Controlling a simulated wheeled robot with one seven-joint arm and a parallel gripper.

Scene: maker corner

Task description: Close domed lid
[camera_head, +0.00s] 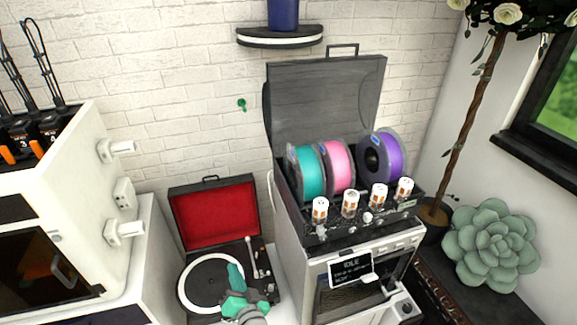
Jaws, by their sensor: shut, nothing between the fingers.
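The lid (325,105) is a smoky, see-through cover with a thin handle on its top edge. It stands raised and open behind the filament box (318,236), against the brick wall. The box holds a teal spool (308,172), a pink spool (339,165) and a purple spool (391,155). My gripper (236,276) is green, shut and empty, at the bottom of the view in front of the record player. It is to the left of the box and below the lid, apart from both. Its wrist is cut off by the frame edge.
An open record player (213,215) with a red-lined lid stands left of the box. White printers (85,190) fill the left side. Several white-capped cylinders (351,203) line the box's front. A wall shelf (280,37) hangs above, and a succulent (490,245) stands at right.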

